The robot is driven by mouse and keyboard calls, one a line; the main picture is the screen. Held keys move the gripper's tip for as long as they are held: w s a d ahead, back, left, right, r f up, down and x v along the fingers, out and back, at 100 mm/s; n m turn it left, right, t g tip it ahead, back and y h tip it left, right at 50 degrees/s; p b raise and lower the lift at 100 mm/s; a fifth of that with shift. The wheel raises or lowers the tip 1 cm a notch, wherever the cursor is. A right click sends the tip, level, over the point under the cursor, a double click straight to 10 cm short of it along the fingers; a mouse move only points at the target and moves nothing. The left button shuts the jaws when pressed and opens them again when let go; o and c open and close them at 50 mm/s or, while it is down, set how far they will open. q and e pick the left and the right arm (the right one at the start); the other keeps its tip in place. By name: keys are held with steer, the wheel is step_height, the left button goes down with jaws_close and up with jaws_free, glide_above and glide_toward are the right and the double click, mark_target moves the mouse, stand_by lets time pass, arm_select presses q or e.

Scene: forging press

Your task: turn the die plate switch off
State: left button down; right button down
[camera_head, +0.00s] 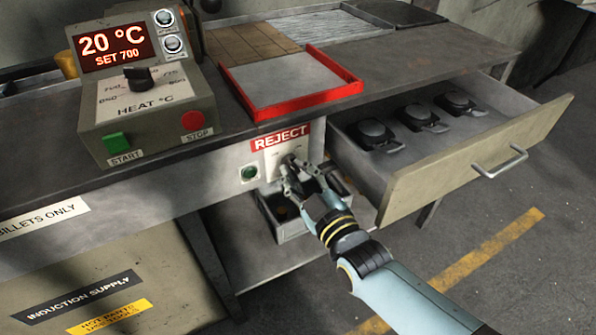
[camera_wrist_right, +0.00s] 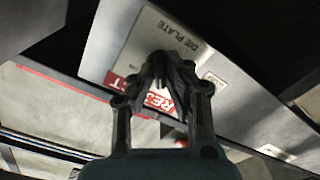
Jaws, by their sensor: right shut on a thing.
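The die plate switch (camera_head: 288,160) sits on a light plate on the bench's front face, just below the red REJECT label (camera_head: 281,138). In the right wrist view its plate (camera_wrist_right: 150,38) reads DIE PLATE, and the dark switch knob (camera_wrist_right: 172,68) is mostly hidden between my fingers. My right gripper (camera_head: 292,173) is at the switch, its fingers shut on the knob; it also shows in the right wrist view (camera_wrist_right: 168,80). The knob's exact angle cannot be read. My left gripper is not in view.
A small green round indicator (camera_head: 250,172) sits left of the switch. An open drawer (camera_head: 470,160) with several dark objects juts out to the right. A red-rimmed tray (camera_head: 308,102) is above. The heat control box (camera_head: 150,100) stands left, and a grey bin (camera_head: 290,228) lies below.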

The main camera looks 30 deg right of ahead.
steer(key=shift+n, duration=1)
steer(key=c, duration=1.4)
jaws_free()
steer(key=shift+s, duration=0.15)
steer(key=s, duration=1.1)
steer(key=shift+s, duration=0.4)
